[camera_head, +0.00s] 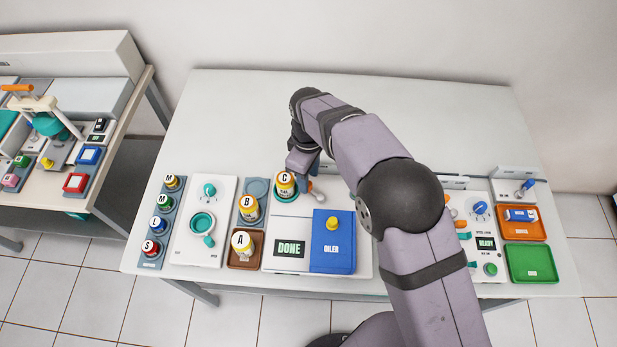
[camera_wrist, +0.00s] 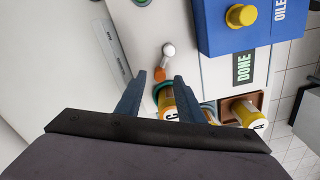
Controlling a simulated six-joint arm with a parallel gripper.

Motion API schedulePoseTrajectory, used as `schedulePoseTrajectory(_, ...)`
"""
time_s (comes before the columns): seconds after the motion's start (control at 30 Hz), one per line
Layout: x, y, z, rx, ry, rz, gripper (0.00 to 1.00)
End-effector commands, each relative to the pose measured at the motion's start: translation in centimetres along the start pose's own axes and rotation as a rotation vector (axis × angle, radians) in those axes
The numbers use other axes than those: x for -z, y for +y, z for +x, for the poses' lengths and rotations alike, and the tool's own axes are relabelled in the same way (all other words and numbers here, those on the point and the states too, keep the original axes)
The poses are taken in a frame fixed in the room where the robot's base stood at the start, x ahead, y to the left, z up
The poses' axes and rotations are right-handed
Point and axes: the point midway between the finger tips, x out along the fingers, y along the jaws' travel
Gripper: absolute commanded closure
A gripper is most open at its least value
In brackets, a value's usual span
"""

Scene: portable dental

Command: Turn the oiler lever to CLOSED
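The oiler has a white housing with a blue box (camera_head: 333,258) marked OILER, a yellow knob (camera_head: 332,223) and a display (camera_head: 290,249) reading DONE. Its small lever (camera_head: 315,194), orange and white, is at the housing's back edge. In the wrist view, the lever's white round part (camera_wrist: 168,49) is beyond the fingertips, and its orange end (camera_wrist: 160,74) appears between them. My gripper (camera_wrist: 159,75) is open; I cannot tell whether it touches the lever. In the head view, my gripper (camera_head: 303,166) is behind bottle C. No OPEN or CLOSED marks are readable.
Bottle C (camera_head: 286,187) stands close beside the lever and my gripper. Bottles B (camera_head: 249,208) and A (camera_head: 242,244) stand left of the oiler. Orange (camera_head: 541,230) and green (camera_head: 508,264) trays lie far right. The back left of the table is clear.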

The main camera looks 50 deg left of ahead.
Motion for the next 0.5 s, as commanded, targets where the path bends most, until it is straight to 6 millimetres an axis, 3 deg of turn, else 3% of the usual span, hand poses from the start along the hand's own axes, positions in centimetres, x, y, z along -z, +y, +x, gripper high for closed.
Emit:
schedulePoseTrajectory(0.2, 0.0, 0.0, 2.0, 0.001, -0.001, 0.001, 0.65)
schedulePoseTrajectory(0.5, 0.0, 0.0, 2.5, -0.001, 0.000, 0.001, 0.65)
